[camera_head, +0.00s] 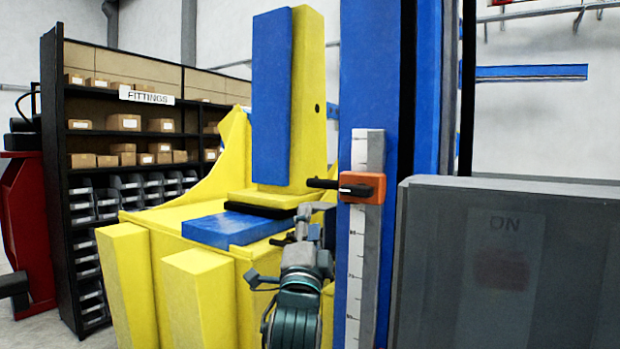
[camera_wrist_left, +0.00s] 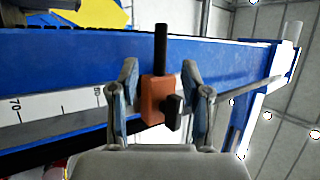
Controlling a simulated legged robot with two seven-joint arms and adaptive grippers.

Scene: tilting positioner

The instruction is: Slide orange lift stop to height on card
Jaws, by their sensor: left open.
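The orange lift stop (camera_head: 362,187) sits on a white scale strip (camera_head: 355,270) on the blue upright post (camera_head: 375,70). It has a black rod and a black knob. My left gripper (camera_head: 305,232) is below and left of it in the head view. In the left wrist view the orange stop (camera_wrist_left: 154,98) lies between the two spread fingers of my left gripper (camera_wrist_left: 160,75), with a gap on each side. The scale (camera_wrist_left: 60,105) shows a 70 mark there. No height card can be made out. My right gripper is out of view.
A yellow positioner (camera_head: 200,300) with blue pads stands left of the post. A grey box (camera_head: 510,270) with ON lettering fills the right foreground. A fittings shelf (camera_head: 125,145) with cartons and bins stands behind at left.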

